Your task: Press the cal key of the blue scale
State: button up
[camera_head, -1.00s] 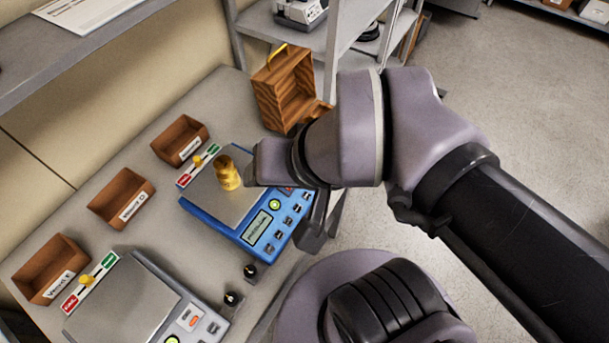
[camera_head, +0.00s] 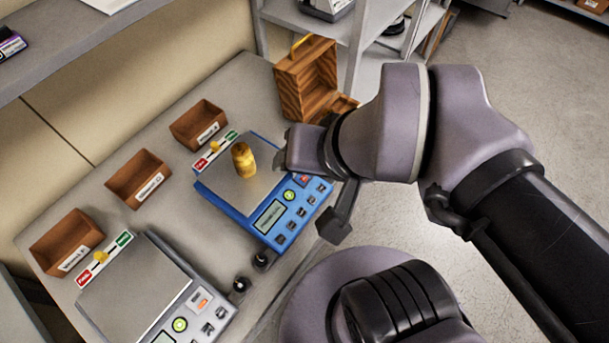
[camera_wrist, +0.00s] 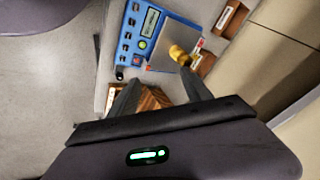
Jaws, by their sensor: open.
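The blue scale (camera_head: 250,213) sits on the bench with a grey pan, a display, a green button (camera_head: 289,195) and several small keys along its front. The key lettering is too small to read, so I cannot tell which is cal. A brass weight (camera_head: 243,160) stands on the pan. The scale (camera_wrist: 168,22) and weight (camera_wrist: 180,54) show at the top of the wrist view. My gripper (camera_wrist: 158,90) is open and empty, its fingers apart from the scale. In the head view my wrist partly covers the scale's right end, and one finger hangs beyond its front right side.
A second, grey scale (camera_head: 135,295) stands at lower left. Several brown bins (camera_head: 140,178) line the wall side. An open wooden case (camera_head: 306,80) stands behind the blue scale, by a metal shelf (camera_head: 360,40). Two dark round knobs (camera_head: 260,260) sit near the bench's front edge. Open floor lies right.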

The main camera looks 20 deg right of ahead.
grip_shut()
dwell(0.4)
dwell(1.1)
